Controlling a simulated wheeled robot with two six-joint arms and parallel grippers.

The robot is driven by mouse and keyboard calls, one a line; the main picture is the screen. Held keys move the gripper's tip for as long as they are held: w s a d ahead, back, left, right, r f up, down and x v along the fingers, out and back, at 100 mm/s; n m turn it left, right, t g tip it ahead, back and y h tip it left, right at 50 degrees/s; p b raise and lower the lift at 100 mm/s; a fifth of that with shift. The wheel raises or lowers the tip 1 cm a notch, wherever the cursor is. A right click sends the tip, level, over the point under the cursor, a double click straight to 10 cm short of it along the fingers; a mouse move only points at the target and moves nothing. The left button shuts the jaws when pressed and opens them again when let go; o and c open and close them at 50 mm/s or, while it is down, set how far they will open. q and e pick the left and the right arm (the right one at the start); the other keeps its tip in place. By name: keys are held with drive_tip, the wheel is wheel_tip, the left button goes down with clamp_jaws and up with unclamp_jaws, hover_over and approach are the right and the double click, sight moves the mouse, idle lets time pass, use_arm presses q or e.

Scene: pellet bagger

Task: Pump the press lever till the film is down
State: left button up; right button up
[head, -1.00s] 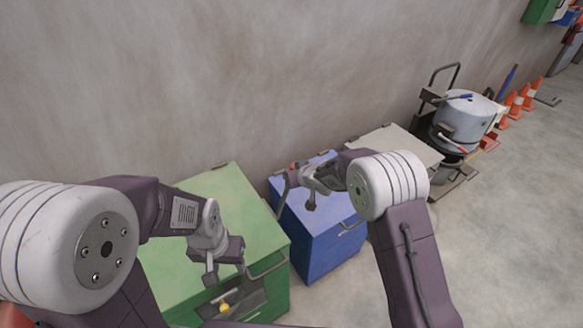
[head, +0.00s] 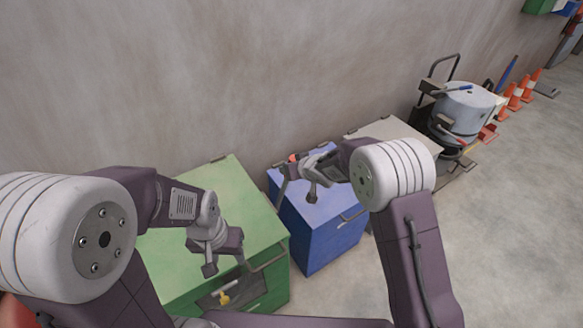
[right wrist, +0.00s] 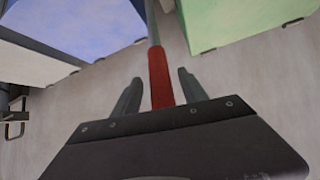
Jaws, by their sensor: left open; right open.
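A lever with a red grip (right wrist: 159,80) and a thin grey rod stands out in the right wrist view, with the grip between the fingers of my right gripper (right wrist: 161,77). The fingers are open, with a gap on each side of the grip. In the head view my right gripper (head: 297,182) is over the blue cabinet (head: 318,238), near a small red spot that may be the grip. My left gripper (head: 225,267) is open and empty at the front of the green cabinet (head: 215,178). I cannot make out the film or the press body.
The green cabinet's front has an opening with a yellow piece (head: 224,299) in it. A pale-topped unit (head: 385,134) stands right of the blue cabinet, then a grey drum (head: 465,112) and orange cones (head: 515,97). A wall is behind; the floor at right is clear.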

drive_tip(key=v, duration=0.7)
drive_tip(key=shift+s+r+p, duration=0.15)
drive_tip(key=shift+s+p, duration=0.05)
drive_tip(key=shift+p, duration=0.15)
